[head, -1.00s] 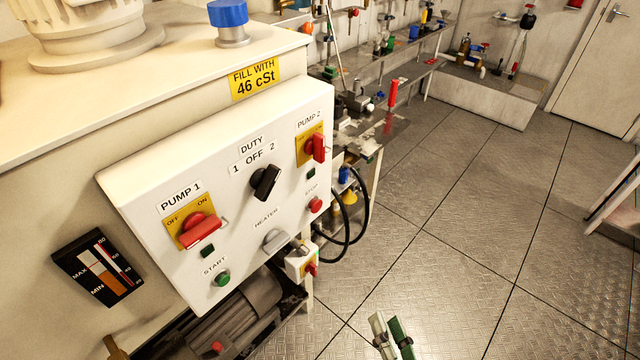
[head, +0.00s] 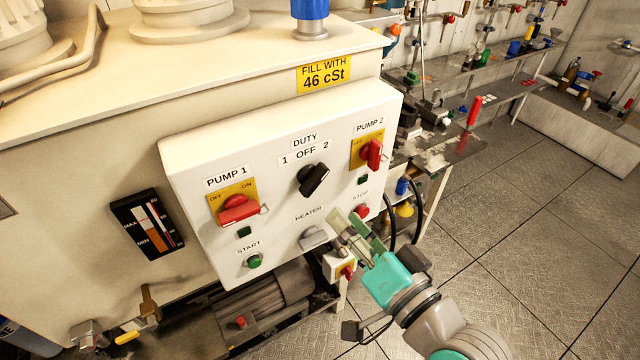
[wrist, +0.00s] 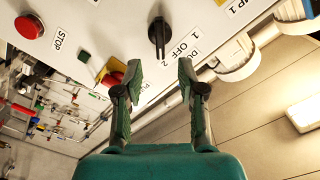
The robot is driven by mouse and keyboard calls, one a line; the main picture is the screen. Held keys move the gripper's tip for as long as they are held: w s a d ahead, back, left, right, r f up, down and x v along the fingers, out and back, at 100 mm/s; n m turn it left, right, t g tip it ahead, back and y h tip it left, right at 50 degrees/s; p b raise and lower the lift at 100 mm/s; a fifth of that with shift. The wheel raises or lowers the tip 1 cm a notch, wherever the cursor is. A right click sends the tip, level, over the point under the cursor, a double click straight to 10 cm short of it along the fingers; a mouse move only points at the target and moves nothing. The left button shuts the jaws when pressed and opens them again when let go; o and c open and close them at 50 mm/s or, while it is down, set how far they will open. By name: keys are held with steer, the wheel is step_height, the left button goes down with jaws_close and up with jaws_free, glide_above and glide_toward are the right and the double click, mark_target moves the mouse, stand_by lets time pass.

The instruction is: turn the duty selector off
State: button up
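The duty selector (head: 313,180) is a black knob on the white control panel, under the labels 1, OFF and 2. Its bar is tilted, with the upper end leaning right, and appears to point toward 2. In the wrist view the selector (wrist: 159,35) is ahead of the fingers, near the top middle. My gripper (head: 350,228) is below and right of the selector in the head view, in front of the panel's lower right. In the wrist view my gripper (wrist: 160,72) is open, with an empty gap between the fingers and the knob beyond it.
The red pump 1 switch (head: 238,210) and pump 2 switch (head: 371,153) flank the selector. The grey heater knob (head: 313,237), green start button (head: 254,261) and red stop button (head: 361,211) are lower on the panel. Open floor (head: 520,240) lies to the right.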

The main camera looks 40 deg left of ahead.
mark_target(317, 186)
steer(key=x, duration=0.9)
steer(key=shift+w+a, duration=0.15)
steer(key=shift+a, duration=0.15)
steer(key=shift+c, duration=0.2)
jaws_close()
